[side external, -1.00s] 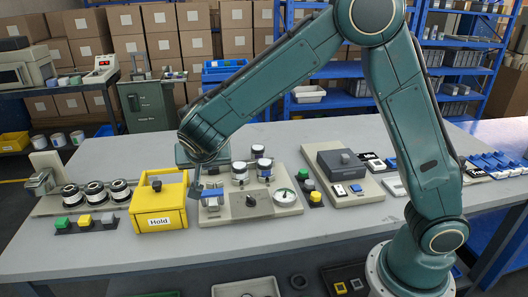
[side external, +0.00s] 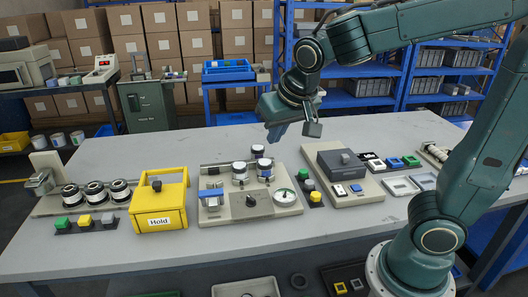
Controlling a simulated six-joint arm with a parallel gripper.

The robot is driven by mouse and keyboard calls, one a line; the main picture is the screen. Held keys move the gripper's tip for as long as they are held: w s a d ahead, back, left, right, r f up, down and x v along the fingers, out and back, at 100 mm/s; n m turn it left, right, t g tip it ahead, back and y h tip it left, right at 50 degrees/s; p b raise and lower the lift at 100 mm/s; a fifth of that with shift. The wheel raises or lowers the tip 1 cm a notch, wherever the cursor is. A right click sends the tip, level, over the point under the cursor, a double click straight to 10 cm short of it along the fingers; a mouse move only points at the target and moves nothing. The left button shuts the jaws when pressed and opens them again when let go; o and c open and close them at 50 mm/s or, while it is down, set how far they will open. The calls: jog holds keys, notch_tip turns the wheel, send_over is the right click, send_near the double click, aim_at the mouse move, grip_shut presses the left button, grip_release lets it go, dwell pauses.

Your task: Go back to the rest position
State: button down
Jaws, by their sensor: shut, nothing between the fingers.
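My gripper (side external: 294,131) is raised in the air above the back middle of the table, tilted downward. It is shut and empty, and touches nothing. Below it, toward the front, is a beige panel (side external: 222,209) with white rolls (side external: 239,172), a black knob, a round dial (side external: 285,197) and a small blue-topped block (side external: 211,195). The gripper is clear of this panel. My arm reaches in from the right side of the picture.
A yellow box marked Hold (side external: 160,222) stands left of the panel, beside several dark-and-white rolls (side external: 95,193). A beige base with a grey box (side external: 342,168) stands to the right. The table (side external: 150,264) is bare along its front and back.

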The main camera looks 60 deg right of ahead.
jog(key=s+n+y, duration=0.2)
jog(key=s+n, duration=0.3)
jog(key=s, duration=1)
jog(key=shift+r, duration=0.35)
jog(key=shift+w+a, duration=0.1)
jog(key=shift+w, duration=0.1)
dwell(2.6)
jog(key=w+a+f+n+g, duration=0.2)
jog(key=w+a+n, duration=0.1)
jog(key=w+n, duration=1.2)
jog(key=w+a+f+n+g, duration=0.1)
jog(key=w+a+f+n, duration=0.2)
jog(key=w+f+n, duration=0.2)
jog(key=w+a+f+n+g+h, duration=0.1)
jog(key=w+a+f+n, duration=0.2)
jog(key=w+f+n, duration=0.3)
jog(key=shift+w+n, duration=0.5)
jog(key=shift+w, duration=0.2)
